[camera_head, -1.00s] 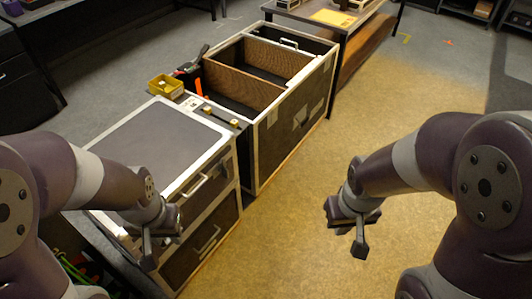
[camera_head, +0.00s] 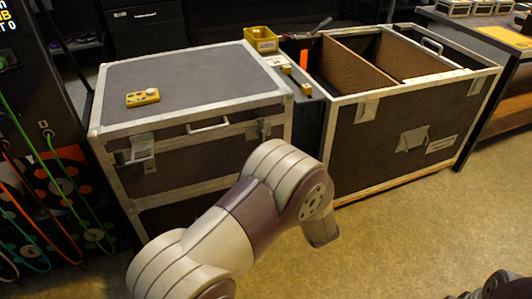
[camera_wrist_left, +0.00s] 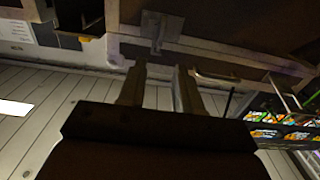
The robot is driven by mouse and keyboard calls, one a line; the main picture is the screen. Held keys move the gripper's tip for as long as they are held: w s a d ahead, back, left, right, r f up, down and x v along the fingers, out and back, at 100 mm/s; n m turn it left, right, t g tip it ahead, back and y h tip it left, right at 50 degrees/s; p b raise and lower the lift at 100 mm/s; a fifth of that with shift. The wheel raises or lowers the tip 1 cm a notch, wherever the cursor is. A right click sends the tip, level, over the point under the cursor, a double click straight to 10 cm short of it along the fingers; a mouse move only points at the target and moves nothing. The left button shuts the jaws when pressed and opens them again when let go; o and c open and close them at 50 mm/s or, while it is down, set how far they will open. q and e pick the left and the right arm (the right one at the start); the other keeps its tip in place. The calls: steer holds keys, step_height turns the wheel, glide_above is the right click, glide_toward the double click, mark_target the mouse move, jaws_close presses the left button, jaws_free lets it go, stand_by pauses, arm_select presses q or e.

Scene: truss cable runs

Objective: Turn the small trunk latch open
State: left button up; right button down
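The small trunk (camera_head: 190,85) is dark with pale metal edging and has its lid down. Its front has a left latch (camera_head: 140,150), a handle (camera_head: 208,127) and a right latch (camera_head: 258,130). The latches are too small to read their turn clearly. My left arm reaches up in front of the trunk's right side, and its fingers are hidden in the head view. In the left wrist view my left gripper (camera_wrist_left: 160,75) has its fingers apart with nothing between them. A metal latch (camera_wrist_left: 156,32), apparently the right one, lies just beyond the tips, beside a handle (camera_wrist_left: 217,75).
A yellow device (camera_head: 143,97) lies on the lid. A yellow bin (camera_head: 261,39) stands behind the trunk's right back corner. A larger open case (camera_head: 375,150) stands to the right. Cables hang on a rack (camera_head: 60,190) at the left.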

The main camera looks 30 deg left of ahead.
mark_target(262, 133)
arm_select(q)
steer(key=b+x, duration=0.3)
steer(key=x, duration=0.7)
steer(key=shift+w+a, duration=0.25)
jaws_close()
